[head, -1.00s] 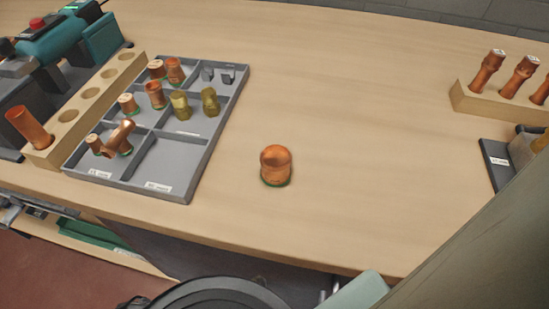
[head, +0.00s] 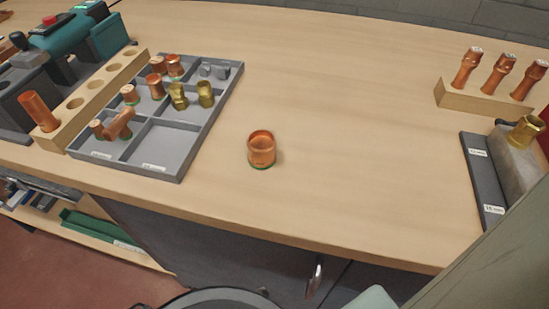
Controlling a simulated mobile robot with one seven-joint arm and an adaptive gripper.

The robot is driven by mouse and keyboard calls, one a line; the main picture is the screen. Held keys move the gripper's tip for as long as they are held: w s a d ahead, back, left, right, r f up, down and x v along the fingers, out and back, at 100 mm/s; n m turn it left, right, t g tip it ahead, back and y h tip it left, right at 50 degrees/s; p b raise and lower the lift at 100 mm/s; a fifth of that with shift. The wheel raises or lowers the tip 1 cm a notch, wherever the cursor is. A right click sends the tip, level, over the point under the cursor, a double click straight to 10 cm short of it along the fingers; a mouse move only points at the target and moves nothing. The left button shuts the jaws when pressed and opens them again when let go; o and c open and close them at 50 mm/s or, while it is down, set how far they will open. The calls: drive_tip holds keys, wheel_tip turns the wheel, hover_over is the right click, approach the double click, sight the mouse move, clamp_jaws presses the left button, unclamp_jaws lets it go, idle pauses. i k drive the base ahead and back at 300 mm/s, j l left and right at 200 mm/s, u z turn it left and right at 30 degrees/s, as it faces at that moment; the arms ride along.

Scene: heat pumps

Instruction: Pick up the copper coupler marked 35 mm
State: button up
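A short, wide copper coupler (head: 262,150) stands upright and alone on the wooden bench, right of the grey sorting tray, with its open end up and a green edge at its base. Any size marking on it is too small to read. Several smaller copper fittings (head: 129,94) stand in the tray, and a copper tee (head: 118,124) lies in a front compartment. My gripper is not in view, so what it holds cannot be seen.
The grey tray (head: 214,121) has an empty front compartment. A wooden block (head: 90,92) with holes holds a copper pipe (head: 40,110). At right are a wooden rack (head: 480,98) with copper pieces and a dark labelled strip (head: 480,180). The bench around the coupler is clear.

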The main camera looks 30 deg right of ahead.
sight(261, 143)
drive_tip(key=k+z, duration=0.1)
drive_tip(key=k, duration=0.85)
drive_tip(key=k+l+z, duration=0.1)
drive_tip(key=z, duration=1.35)
drive_tip(key=j+z, duration=0.2)
drive_tip(key=z, duration=1.3)
drive_tip(key=k+j, duration=0.35)
drive_tip(key=j, duration=0.2)
drive_tip(key=k+j, duration=0.35)
drive_tip(key=j, duration=0.15)
drive_tip(key=k+j, duration=0.35)
drive_tip(key=j, duration=0.2)
drive_tip(key=k+j+z, duration=0.1)
drive_tip(key=k+j, duration=0.25)
drive_tip(key=j, duration=0.15)
